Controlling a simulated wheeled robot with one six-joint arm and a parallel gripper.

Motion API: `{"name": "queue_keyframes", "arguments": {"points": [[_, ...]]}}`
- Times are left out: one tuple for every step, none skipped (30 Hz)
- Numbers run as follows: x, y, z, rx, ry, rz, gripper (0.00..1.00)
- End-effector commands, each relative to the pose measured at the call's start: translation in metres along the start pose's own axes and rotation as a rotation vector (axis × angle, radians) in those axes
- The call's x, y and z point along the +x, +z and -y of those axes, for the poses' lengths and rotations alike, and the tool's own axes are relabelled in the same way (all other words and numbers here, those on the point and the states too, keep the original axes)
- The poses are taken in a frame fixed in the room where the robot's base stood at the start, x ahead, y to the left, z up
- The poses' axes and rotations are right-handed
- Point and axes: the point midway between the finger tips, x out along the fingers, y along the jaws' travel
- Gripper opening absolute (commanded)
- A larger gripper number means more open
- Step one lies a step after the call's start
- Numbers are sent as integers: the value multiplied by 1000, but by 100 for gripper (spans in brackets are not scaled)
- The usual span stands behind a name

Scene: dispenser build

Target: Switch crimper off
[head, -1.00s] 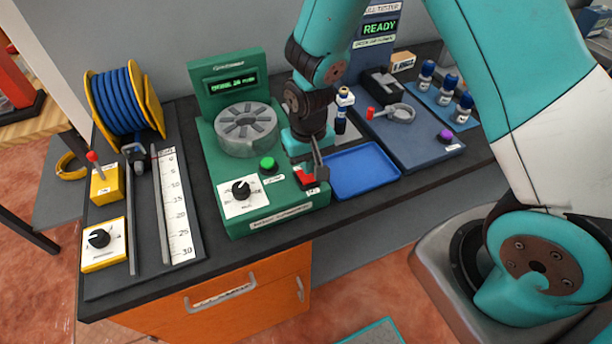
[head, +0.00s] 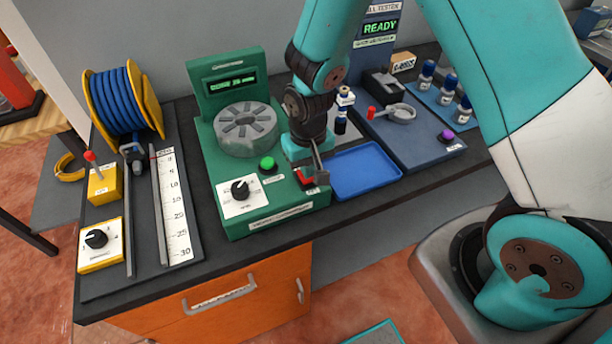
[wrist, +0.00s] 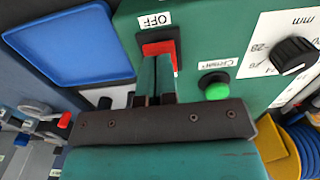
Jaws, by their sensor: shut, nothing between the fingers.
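The green crimper (head: 216,170) stands on the bench, with a lit display and a grey round die. Its red switch (head: 307,178) is at the front right corner. The switch also shows in the wrist view (wrist: 160,48) beside an "OFF" label (wrist: 155,20). My gripper (head: 321,176) is shut and empty, pointing down at the switch. In the wrist view the fingertips (wrist: 158,62) overlap the switch's near part; I cannot tell whether they touch it. The green button (head: 267,164) and the black dial (head: 240,189) are left of the gripper.
A blue tray (head: 365,172) lies just right of the crimper. A tester (head: 425,140) with a READY display stands beyond it. A blue cable spool (head: 122,103) and a ruler (head: 176,215) are at the left. An orange drawer (head: 225,300) is below.

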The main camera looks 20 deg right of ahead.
Motion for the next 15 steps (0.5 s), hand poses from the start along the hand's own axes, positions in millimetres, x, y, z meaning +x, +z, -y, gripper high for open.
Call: {"name": "queue_keyframes", "arguments": {"points": [[2, 0, 0, 0, 0, 0, 0], [2, 0, 0, 0, 0, 0, 0], [2, 0, 0, 0, 0, 0, 0], [3, 0, 0, 0, 0, 0, 0], [4, 0, 0, 0, 0, 0, 0], [4, 0, 0, 0, 0, 0, 0], [4, 0, 0, 0, 0, 0, 0], [5, 0, 0, 0, 0, 0, 0], [6, 0, 0, 0, 0, 0, 0], [6, 0, 0, 0, 0, 0, 0], [6, 0, 0, 0, 0, 0, 0], [7, 0, 0, 0, 0, 0, 0], [8, 0, 0, 0, 0, 0, 0], [8, 0, 0, 0, 0, 0, 0], [9, 0, 0, 0, 0, 0, 0]]}}
